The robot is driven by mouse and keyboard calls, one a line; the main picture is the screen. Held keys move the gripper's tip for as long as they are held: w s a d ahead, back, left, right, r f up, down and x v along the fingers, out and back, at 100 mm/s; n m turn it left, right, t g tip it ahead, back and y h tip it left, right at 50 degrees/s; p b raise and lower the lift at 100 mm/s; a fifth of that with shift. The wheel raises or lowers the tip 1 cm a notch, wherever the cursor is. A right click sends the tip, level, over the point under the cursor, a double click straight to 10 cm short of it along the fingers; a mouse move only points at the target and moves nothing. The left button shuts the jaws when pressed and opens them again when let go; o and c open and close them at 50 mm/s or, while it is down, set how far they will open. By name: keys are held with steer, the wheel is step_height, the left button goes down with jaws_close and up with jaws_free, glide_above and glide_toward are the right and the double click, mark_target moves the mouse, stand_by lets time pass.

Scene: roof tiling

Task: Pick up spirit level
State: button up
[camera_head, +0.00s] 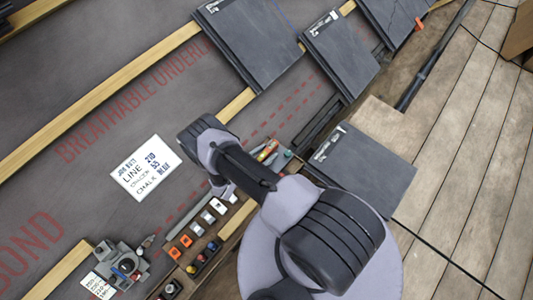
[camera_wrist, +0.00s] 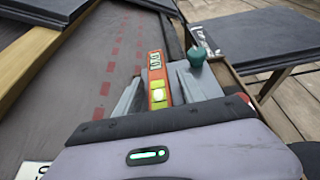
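The spirit level (camera_wrist: 156,78) is a slim orange-red bar with a glowing yellow-green vial and pale markings. In the wrist view it lies between the two grey fingers of my gripper (camera_wrist: 158,92), pointing away from the camera. The fingers stand apart on either side of it, and the right one looks very close to it. I cannot tell whether either touches. In the head view an orange and yellow end of the level (camera_head: 266,150) shows beside my arm, which hides the rest and my gripper's fingertips.
A tool tray (camera_head: 226,233) with several coloured chalk pieces and small items runs beside my arm. A teal-topped object (camera_wrist: 197,57) stands close by the right finger. Dark slates (camera_head: 365,168) lie to the right, and a written card (camera_head: 146,168) lies on the underlay.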

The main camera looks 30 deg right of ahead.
jaws_close()
steer(key=shift+r, duration=0.15)
